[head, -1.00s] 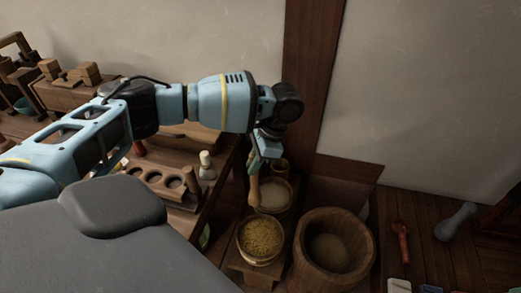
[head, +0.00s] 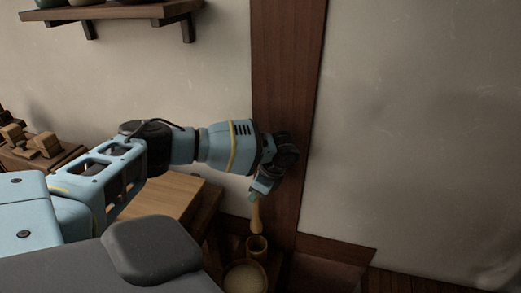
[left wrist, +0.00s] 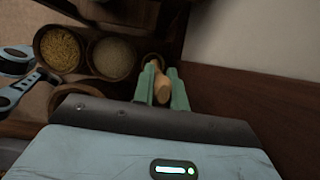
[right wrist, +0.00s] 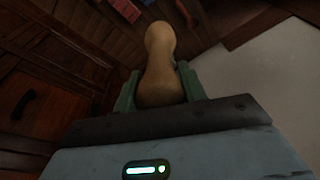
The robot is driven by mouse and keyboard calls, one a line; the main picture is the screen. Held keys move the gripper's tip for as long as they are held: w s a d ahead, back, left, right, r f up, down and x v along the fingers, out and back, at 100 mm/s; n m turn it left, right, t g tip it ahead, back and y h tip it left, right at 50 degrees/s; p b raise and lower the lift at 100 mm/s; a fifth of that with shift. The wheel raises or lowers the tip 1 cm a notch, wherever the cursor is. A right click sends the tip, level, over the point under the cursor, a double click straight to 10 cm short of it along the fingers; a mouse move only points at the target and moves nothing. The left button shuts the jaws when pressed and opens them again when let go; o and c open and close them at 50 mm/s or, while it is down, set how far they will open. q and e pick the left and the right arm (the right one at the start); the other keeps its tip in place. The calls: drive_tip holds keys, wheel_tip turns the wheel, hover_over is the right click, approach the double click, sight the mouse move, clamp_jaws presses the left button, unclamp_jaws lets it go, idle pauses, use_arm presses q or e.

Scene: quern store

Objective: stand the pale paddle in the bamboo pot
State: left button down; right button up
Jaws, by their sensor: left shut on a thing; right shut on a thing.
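The pale paddle (head: 256,217) is held by my left gripper (head: 257,194) and hangs roughly upright. In the left wrist view the paddle (left wrist: 161,92) shows between the green fingers. The bamboo pot (head: 257,249) stands right below the paddle's lower end, which appears just above the rim. In the left wrist view the pot (left wrist: 153,57) is partly hidden behind the paddle and fingers. My right gripper (right wrist: 155,92) is shut on a tan, bulbous wooden object (right wrist: 159,62), out of the head view.
A tub of pale grain (head: 246,277) stands just in front of the pot. The left wrist view also shows a bowl of yellow grain (left wrist: 60,50). A dark wooden post (head: 285,80) and the wall rise close behind my left gripper. A wooden table (head: 165,195) is to the left.

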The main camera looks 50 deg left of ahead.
sight(256, 221)
use_arm(q)
drive_tip(key=shift+w+a, duration=0.1)
drive_tip(key=shift+w, duration=0.05)
use_arm(e)
drive_tip(key=shift+w+r, duration=0.1)
drive_tip(key=shift+r, duration=0.05)
